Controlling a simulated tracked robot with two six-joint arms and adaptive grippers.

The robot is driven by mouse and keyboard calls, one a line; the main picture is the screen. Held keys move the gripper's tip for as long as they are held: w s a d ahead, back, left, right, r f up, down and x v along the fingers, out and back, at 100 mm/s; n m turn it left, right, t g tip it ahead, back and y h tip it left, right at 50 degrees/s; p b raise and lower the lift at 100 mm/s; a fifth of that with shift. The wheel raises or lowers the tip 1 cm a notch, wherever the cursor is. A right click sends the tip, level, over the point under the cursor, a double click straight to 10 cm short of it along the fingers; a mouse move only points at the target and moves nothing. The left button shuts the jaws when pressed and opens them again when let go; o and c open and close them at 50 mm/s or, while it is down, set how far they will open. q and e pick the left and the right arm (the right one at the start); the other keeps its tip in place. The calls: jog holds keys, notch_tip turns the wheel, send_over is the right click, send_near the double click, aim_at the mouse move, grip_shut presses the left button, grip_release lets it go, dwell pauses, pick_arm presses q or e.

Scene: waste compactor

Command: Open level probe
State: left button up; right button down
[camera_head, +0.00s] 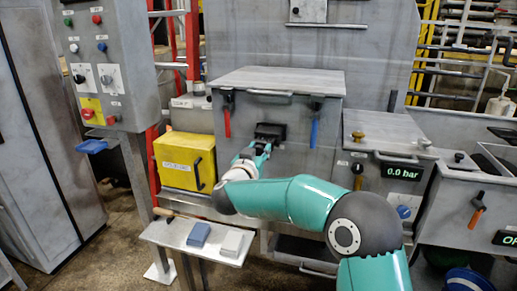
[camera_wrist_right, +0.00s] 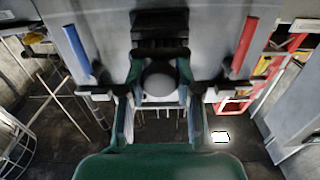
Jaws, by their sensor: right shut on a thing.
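The level probe appears to be the black fitting (camera_head: 270,131) on the front of the grey compactor box. In the right wrist view it is a dark ribbed block (camera_wrist_right: 160,30) with a round dark knob (camera_wrist_right: 160,80) below it. My right gripper (camera_head: 261,149) reaches it from the front. In the wrist view the two fingers of the right gripper (camera_wrist_right: 158,100) stand on either side of the knob and are shut on it. The gripper hides part of the fitting in the head view. My left gripper is in neither view.
A red-handled lever (camera_head: 227,121) and a blue-handled lever (camera_head: 314,131) flank the fitting. A yellow box (camera_head: 185,160) stands to the left. A small shelf (camera_head: 165,236) below holds a blue block and a grey block. A 0.0 bar display (camera_head: 401,172) is at right.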

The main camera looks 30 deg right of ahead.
jog(key=v, duration=1.4)
jog(key=shift+b, duration=0.35)
jog(key=c, duration=0.8)
grip_release()
jog(key=v, duration=1.2)
jog(key=shift+d, duration=0.1)
